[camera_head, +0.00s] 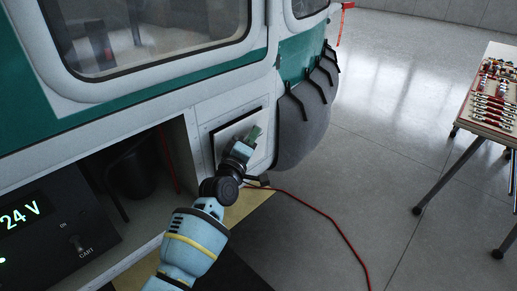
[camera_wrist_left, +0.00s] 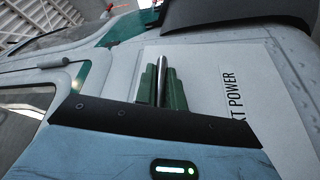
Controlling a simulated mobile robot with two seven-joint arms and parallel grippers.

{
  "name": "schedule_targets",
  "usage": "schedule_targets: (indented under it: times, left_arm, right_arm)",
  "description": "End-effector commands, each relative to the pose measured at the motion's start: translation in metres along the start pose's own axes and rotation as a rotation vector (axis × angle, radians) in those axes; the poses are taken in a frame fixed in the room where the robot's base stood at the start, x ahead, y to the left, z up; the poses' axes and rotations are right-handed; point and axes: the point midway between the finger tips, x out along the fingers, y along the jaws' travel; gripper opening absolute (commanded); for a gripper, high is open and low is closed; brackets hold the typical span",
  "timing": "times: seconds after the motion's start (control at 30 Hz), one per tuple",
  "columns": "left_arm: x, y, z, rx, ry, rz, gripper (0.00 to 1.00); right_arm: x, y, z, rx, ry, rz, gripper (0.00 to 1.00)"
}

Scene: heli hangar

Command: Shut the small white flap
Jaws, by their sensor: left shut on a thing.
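The small white flap (camera_head: 228,132) is on the lower side of the green and white helicopter, with a dark gap or border along its top and left edges. My left gripper (camera_head: 255,134) is at its right side, with green fingertips. How far the flap stands open is unclear. My right gripper is not in view.
A grey padded bulge (camera_head: 305,125) with black straps is just right of the flap. An open bay with a black container (camera_head: 135,170) and a 24 V cart panel (camera_head: 45,235) are left. A red cable (camera_head: 335,230) crosses the floor. A tool table (camera_head: 480,130) stands far right.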

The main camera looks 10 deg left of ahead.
Motion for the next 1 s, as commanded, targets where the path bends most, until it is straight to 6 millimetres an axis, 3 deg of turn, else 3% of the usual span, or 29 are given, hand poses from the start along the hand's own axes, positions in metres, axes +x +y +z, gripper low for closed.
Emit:
schedule_targets:
  times: [0.3,0.77,0.8,0.97,1.0]
  left_arm:
    - [0.007,-0.001,-0.017,0.000,0.007,0.006,0.00]
    - [0.008,0.000,-0.021,-0.001,0.009,0.007,0.00]
    - [0.008,0.000,-0.021,-0.001,0.009,0.008,0.12]
    - [0.008,-0.001,-0.020,0.001,0.008,0.006,0.33]
    - [0.008,-0.002,-0.020,0.001,0.007,0.005,0.33]
  right_arm:
    - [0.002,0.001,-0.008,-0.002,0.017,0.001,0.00]
    - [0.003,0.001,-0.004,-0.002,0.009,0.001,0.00]
    - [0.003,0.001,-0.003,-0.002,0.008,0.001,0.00]
    - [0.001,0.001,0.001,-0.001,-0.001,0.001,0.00]
    - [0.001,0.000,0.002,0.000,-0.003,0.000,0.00]
